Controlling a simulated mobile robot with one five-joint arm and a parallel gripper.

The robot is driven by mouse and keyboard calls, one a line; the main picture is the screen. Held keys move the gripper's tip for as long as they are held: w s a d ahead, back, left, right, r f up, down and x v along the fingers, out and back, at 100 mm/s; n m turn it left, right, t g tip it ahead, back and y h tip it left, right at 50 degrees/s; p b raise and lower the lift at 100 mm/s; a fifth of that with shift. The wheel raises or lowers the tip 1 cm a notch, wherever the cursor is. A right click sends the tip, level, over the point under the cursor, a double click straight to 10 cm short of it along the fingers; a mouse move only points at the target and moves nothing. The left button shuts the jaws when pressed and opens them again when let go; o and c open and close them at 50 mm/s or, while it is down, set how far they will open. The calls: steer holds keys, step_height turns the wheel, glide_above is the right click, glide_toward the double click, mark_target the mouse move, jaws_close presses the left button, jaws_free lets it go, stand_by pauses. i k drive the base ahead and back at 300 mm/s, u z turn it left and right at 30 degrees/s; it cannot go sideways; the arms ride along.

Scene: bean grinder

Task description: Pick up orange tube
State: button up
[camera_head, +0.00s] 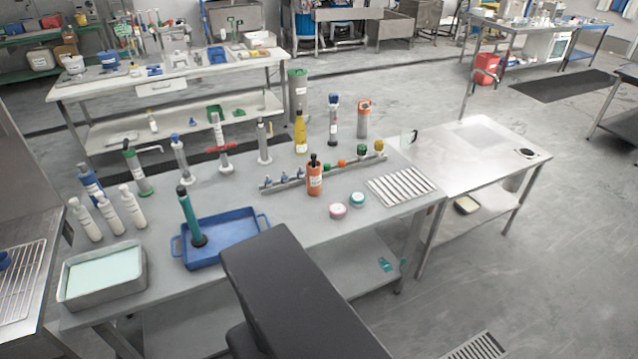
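An orange tube (314,180) with a black top stands upright on the grey workbench (245,185), right of the bench's middle. A grey cylinder with an orange top (364,118) stands farther back on the bench. A broad dark arm part of mine enters from the bottom middle and covers part of the bench's front edge. My gripper is not in view, so its state does not show.
Small pink and teal round tins (338,211) sit in front of the orange tube. A slim rail (285,185) with small fittings lies beside it. A blue tray (225,243) with a teal cylinder (190,218) is to the left, and a white slatted rack (402,186) to the right.

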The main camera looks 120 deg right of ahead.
mark_target(314, 174)
steer(key=k, duration=2.7)
steer(key=z, duration=1)
steer(key=i, duration=1)
